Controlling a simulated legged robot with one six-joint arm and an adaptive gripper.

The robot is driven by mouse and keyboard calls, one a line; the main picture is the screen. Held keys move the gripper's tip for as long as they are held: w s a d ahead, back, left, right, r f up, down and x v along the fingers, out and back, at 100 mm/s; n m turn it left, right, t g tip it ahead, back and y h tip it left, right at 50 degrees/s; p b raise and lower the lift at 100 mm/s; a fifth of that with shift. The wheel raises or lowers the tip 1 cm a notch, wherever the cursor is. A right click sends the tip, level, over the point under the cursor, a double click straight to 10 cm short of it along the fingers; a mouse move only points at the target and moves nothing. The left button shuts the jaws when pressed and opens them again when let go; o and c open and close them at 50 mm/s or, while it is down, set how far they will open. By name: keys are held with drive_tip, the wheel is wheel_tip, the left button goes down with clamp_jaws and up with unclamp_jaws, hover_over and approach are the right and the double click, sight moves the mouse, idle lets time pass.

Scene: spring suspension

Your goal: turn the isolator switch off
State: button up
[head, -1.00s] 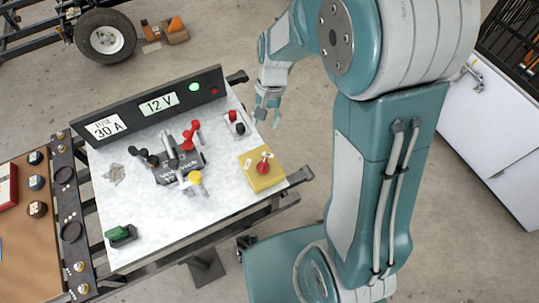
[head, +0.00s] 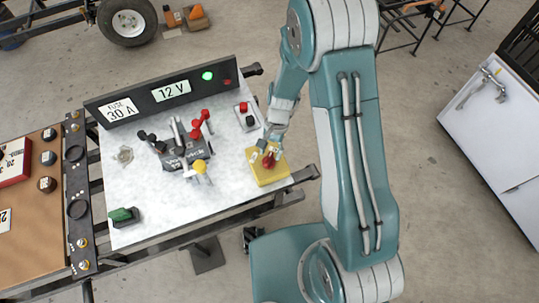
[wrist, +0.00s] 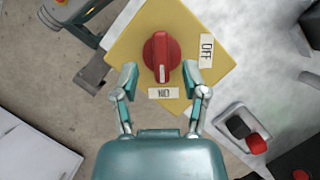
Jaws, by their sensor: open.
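The isolator switch is a red knob (wrist: 162,50) on a yellow plate (wrist: 135,42); in the head view the plate (head: 268,176) lies at the right front of the white panel. The knob's white mark points at the label (wrist: 163,93) nearest my gripper, which seems to read ON upside down. The OFF label (wrist: 207,50) is to the knob's right. My gripper (wrist: 162,80) is open, with one finger on each side of the knob's near end. No contact shows. In the head view my gripper (head: 272,143) partly covers the knob.
A small block with a red and a black terminal (wrist: 246,128) sits close to the right finger. The panel also holds a central connector (head: 187,157), a green switch (head: 123,215) and a sign bar (head: 165,92) with a lit green lamp.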

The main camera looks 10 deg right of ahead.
drive_tip(key=shift+x, duration=0.9)
drive_tip(key=shift+a+f, duration=0.15)
drive_tip(key=shift+a, duration=0.1)
drive_tip(key=shift+d, duration=0.1)
clamp_jaws()
